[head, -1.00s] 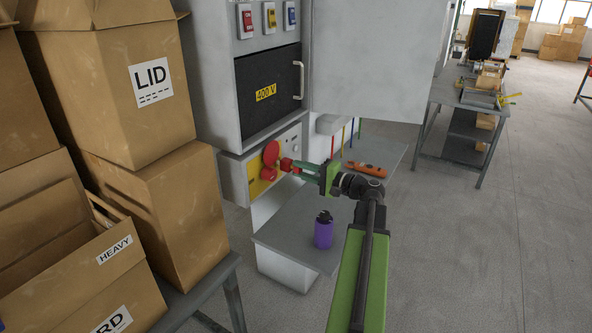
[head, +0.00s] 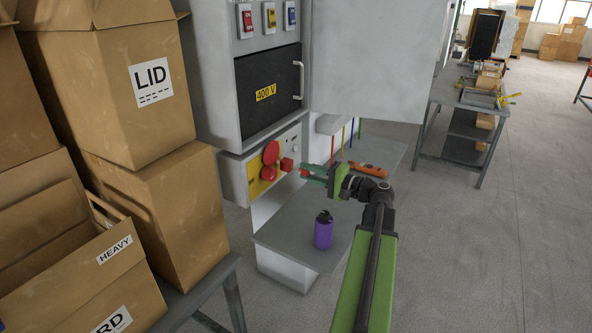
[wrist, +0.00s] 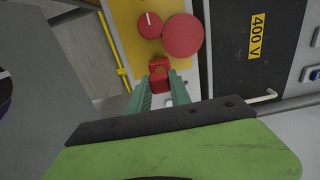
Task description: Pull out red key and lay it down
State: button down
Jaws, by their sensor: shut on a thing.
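The red key (head: 304,172) is a small red piece at the tips of my gripper (head: 309,174). My gripper is shut on it, and the green fingers hide most of it. The key is held in the air to the right of the yellow panel (head: 257,187), apart from a red block (head: 287,164) on the panel side. In the wrist view, the key (wrist: 160,84) shows between the fingertips, with the red block (wrist: 158,64) right behind it. A big red disc (head: 271,153) and a red knob (head: 268,174) sit on the panel.
A grey shelf (head: 285,238) lies below my gripper. A purple bottle (head: 323,232) stands on it, and an orange tool (head: 368,170) lies at its back. Its middle is bare. Cartons (head: 175,215) stand at the left. A cabinet door (head: 380,55) hangs open above.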

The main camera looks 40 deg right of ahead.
aim_at(309, 172)
jog(key=shift+v, duration=1.65)
